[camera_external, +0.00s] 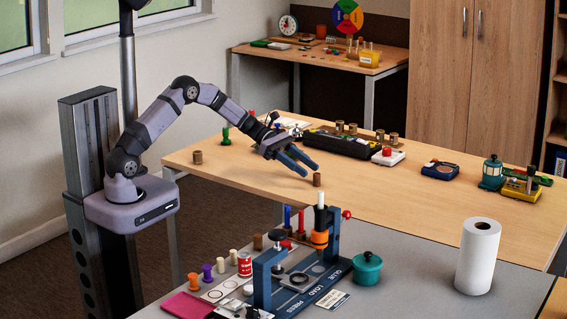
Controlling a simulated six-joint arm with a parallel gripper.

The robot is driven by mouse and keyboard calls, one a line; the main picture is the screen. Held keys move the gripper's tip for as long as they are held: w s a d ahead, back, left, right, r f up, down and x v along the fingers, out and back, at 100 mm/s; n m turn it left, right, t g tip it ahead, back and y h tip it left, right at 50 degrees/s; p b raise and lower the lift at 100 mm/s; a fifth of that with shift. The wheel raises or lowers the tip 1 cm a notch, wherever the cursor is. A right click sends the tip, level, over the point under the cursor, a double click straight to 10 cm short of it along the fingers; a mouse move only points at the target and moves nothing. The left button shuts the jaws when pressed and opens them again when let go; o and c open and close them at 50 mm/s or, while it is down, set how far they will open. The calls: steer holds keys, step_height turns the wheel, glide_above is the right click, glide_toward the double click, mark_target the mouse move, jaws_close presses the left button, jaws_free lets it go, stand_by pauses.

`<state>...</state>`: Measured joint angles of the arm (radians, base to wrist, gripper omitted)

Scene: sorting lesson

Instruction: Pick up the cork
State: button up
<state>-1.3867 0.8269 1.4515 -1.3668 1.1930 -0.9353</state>
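A small brown cork-like cylinder (317,179) stands upright on the wooden table (420,205). My gripper (311,171) is above the table, pointing down and to the right, with its two blue fingers apart and nothing seen between them. The fingertips are just up and left of this cylinder; I cannot tell the exact gap. A similar brown cylinder (197,157) stands near the table's left end. Another (257,242) stands on the grey front table.
Behind my gripper is a black tray (340,144) with several brown cylinders around it. A white device with a red knob (388,157) stands nearby. The press stand (300,280), teal pot (367,268) and paper roll (478,257) occupy the front table. The wooden table's middle right is clear.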

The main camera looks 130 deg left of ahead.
mark_target(317, 174)
steer(key=shift+x, duration=2.6)
steer(key=shift+a, duration=0.1)
steer(key=shift+c, duration=0.6)
jaws_close()
